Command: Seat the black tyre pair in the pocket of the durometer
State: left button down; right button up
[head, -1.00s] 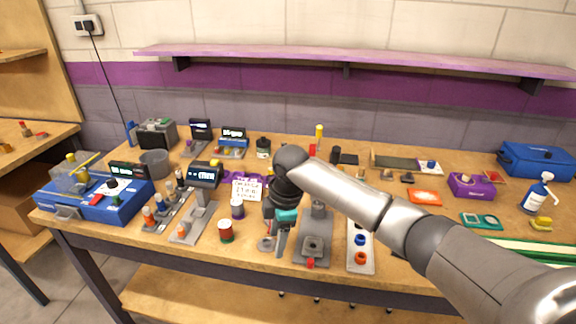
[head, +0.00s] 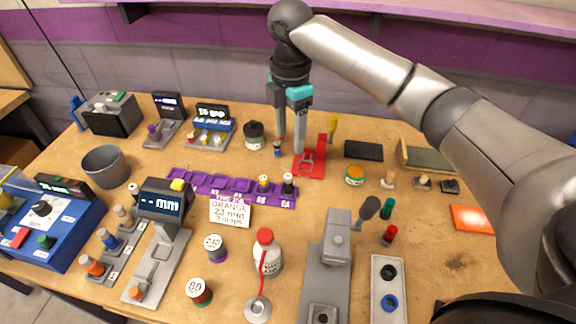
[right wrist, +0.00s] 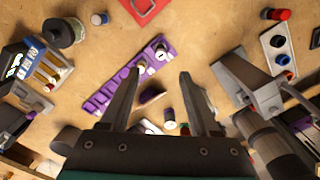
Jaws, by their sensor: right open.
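A black tyre pair (head: 388,272) sits in the pale tray (head: 376,314) at the front right, behind a blue tyre pair (head: 389,302). The black pair also shows in the right wrist view (right wrist: 277,40). Left of the tray is a grey stand with a post and a square pocket, apparently the durometer (head: 316,285); it also shows in the right wrist view (right wrist: 248,78). My right gripper (head: 290,145) is open and empty at the back middle, beside the red stand, far from the tray. In the right wrist view its fingers (right wrist: 160,85) are apart. My left gripper is not in view.
A purple rack (head: 215,184) lies left of centre. A white bottle with a red tube (head: 267,260) stands left of the grey stand. A red stand (head: 310,168) is by my right gripper. A green cylinder (head: 387,208) and red cylinder (head: 389,235) stand behind the tray. Bare table lies right of it.

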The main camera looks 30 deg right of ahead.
aim_at(288, 176)
notch_tip(288, 176, down, 9)
jog(key=shift+s+r+b, duration=0.1)
jog(key=shift+b, duration=0.95)
jog(key=shift+a+f+b, duration=0.15)
jog(key=shift+f+b, duration=0.3)
jog(key=shift+f, duration=1.2)
jog(key=shift+a+f+b, duration=0.15)
jog(key=shift+f+b, duration=0.25)
jog(key=shift+f, duration=1.2)
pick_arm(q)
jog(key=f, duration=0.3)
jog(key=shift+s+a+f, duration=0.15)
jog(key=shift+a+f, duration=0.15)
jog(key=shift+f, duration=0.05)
pick_arm(e)
jog(key=shift+s, duration=0.1)
jog(key=shift+c, duration=0.4)
jog(key=shift+r, duration=0.1)
grip_shut()
